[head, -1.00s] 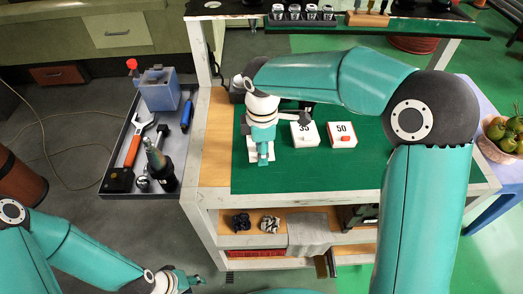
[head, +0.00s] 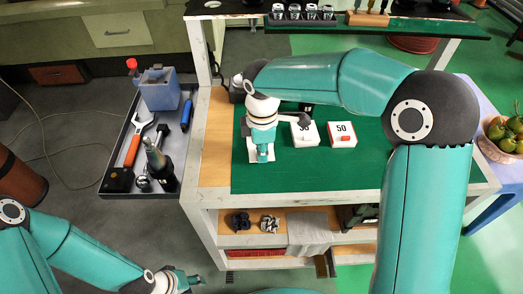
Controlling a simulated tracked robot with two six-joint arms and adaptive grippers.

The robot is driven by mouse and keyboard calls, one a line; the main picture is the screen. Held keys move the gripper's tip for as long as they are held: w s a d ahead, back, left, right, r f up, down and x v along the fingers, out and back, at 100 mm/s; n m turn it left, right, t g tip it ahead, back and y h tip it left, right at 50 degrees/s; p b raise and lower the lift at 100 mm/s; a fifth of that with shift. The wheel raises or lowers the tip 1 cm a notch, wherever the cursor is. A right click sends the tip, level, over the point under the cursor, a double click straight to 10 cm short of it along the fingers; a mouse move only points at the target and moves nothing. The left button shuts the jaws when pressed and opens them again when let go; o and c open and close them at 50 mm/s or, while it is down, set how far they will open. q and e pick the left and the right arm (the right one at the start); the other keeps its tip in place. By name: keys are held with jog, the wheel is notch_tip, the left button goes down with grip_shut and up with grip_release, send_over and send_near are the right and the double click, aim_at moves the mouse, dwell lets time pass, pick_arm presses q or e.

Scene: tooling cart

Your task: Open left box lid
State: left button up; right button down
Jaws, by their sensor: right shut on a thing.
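The left box (head: 253,156) is white and stands on the green mat at the left. My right gripper (head: 262,154) points down over it and hides most of it, with its fingers shut on the left box lid. The grip itself is hidden, and I cannot tell whether the lid is raised. My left gripper (head: 188,279) is low at the bottom of the view, far from the boxes. Its fingers are too small to judge.
Two more white boxes stand to the right: the middle one (head: 306,138), partly covered by my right wrist, and one marked 50 (head: 342,141). A grey side tray (head: 116,178) holds tools and a blue bin (head: 160,95). The mat's front (head: 310,175) is clear.

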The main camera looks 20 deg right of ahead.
jog(key=shift+s+r, duration=0.1)
jog(key=shift+s, duration=0.2)
jog(key=c, duration=1.4)
grip_release()
jog(key=shift+w, duration=0.15)
jog(key=shift+o, duration=0.8)
notch_tip(320, 180, up, 12)
